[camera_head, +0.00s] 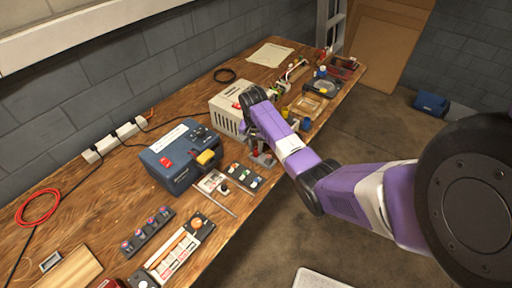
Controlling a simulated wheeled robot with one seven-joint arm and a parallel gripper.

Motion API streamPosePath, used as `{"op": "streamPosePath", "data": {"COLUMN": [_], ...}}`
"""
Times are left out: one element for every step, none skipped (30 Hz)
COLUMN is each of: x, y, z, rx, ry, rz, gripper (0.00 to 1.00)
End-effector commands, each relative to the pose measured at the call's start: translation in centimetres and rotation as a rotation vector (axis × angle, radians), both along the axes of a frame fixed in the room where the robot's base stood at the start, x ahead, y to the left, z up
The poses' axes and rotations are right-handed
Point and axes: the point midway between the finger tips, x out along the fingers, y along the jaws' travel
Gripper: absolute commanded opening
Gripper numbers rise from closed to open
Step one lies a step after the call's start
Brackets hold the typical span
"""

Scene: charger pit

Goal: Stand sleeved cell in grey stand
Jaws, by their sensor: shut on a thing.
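My gripper (262,158) is at the end of my purple and white arm, low over the front edge of the bench, just right of the blue charger box. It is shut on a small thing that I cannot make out. A dark tray (244,177) with small green, orange and white parts is just below and left of it. A dark rack (148,232) holding several round cells with pinkish tops stands nearer on the bench. I cannot tell which thing is the grey stand, and I cannot pick out the sleeved cell.
The blue charger box (180,155) and a beige box (229,110) stand near the gripper. A strip board with an orange knob (197,223) lies in front. Tools and small boxes crowd the far end. A red cable coil (38,207) lies at left. Bare wood (90,215) shows there.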

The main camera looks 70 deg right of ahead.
Motion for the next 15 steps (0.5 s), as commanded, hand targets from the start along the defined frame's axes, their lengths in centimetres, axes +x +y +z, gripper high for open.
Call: {"op": "streamPosePath", "data": {"x": [0.01, 0.01, 0.0, 0.01, 0.0, 0.0, -0.01, -0.01, -0.02, -0.02, -0.03, -0.03, -0.04, -0.04, -0.04], "y": [-0.01, 0.0, -0.01, 0.0, 0.0, 0.0, 0.0, 0.0, -0.01, -0.01, -0.01, -0.01, -0.02, -0.02, -0.03], "z": [-0.02, -0.04, -0.07, -0.1, -0.13, -0.18, -0.22, -0.25, -0.3, -0.33, -0.37, -0.41, -0.44, -0.47, -0.52], "rx": [0.0, 0.0, 0.0, 0.0, 0.0, 0.0, 0.0, 0.0, 0.0, 0.0, 0.0, 0.0, 0.0, 0.0, 0.0], "ry": [0.0, 0.0, 0.0, 0.0, 0.0, 0.0, 0.0, 0.001, 0.001, 0.001, 0.001, 0.001, 0.001, 0.001, 0.001], "rz": [0.0, 0.0, 0.0, 0.0, 0.0, 0.0, 0.0, 0.0, 0.0, 0.0, 0.0, 0.0, -0.001, -0.001, -0.001], "gripper": [0.0, 0.0, 0.0, 0.0, 0.0, 0.0, 0.0, 0.0, 0.0, 0.0, 0.0, 0.0, 0.0, 0.0, 0.0]}}
